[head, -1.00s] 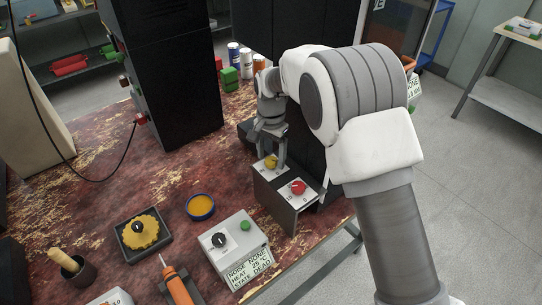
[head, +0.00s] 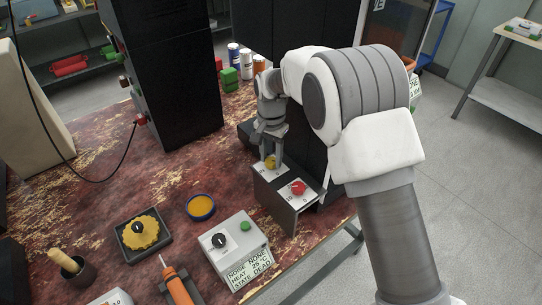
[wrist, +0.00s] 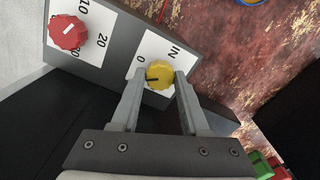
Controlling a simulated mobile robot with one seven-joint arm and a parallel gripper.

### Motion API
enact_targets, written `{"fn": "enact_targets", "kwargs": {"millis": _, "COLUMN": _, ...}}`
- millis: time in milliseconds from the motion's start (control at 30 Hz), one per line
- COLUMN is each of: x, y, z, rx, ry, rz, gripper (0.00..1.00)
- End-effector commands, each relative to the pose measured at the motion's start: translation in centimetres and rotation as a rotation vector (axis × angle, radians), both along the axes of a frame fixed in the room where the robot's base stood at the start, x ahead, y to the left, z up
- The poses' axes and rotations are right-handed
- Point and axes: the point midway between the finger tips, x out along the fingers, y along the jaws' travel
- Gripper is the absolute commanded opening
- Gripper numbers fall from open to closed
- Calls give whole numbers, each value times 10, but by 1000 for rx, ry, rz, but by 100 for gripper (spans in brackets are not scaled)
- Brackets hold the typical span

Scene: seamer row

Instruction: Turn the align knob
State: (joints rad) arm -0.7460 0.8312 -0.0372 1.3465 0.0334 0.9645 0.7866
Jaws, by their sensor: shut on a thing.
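A yellow knob (head: 270,162) sits on a white label on top of a grey box (head: 272,192). My gripper (head: 270,160) reaches down over the knob with one finger on each side. The wrist view shows the two fingertips (wrist: 159,76) shut on the yellow knob (wrist: 159,73). The knob's dark pointer line aims left, near the printed 0; "IN" is printed on the other side. A red knob (head: 298,188) stands on the same box, with 10 and 20 printed around it; it also shows in the wrist view (wrist: 68,32). No word "align" is legible.
A grey control box (head: 232,245) with a black knob, a green button and a text sign stands in front. A blue-rimmed yellow dish (head: 200,207) and a black tray with a yellow piece (head: 140,235) lie left. Tall black cabinets stand behind.

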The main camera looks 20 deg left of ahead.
Motion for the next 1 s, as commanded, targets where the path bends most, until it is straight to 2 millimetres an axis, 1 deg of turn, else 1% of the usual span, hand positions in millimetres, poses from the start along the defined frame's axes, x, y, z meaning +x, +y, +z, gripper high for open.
{"fn": "enact_targets", "kwargs": {"millis": 133, "x": 0, "y": 0, "z": 1, "rx": 1, "ry": 1, "rz": 143, "gripper": 0}}
{"fn": "enact_targets", "kwargs": {"millis": 300, "x": 0, "y": 0, "z": 0, "rx": 1, "ry": 1, "rz": 258, "gripper": 0}}
{"fn": "enact_targets", "kwargs": {"millis": 400, "x": 0, "y": 0, "z": 0, "rx": 0, "ry": 0, "rz": 283, "gripper": 0}}
{"fn": "enact_targets", "kwargs": {"millis": 667, "x": 0, "y": 0, "z": 0, "rx": 0, "ry": 0, "rz": 285, "gripper": 0}}
{"fn": "enact_targets", "kwargs": {"millis": 700, "x": 0, "y": 0, "z": 0, "rx": 0, "ry": 0, "rz": 284, "gripper": 50}}
{"fn": "enact_targets", "kwargs": {"millis": 833, "x": 0, "y": 0, "z": 0, "rx": 0, "ry": 0, "rz": 284, "gripper": 74}}
{"fn": "enact_targets", "kwargs": {"millis": 1000, "x": 0, "y": 0, "z": 0, "rx": 0, "ry": 0, "rz": 283, "gripper": 74}}
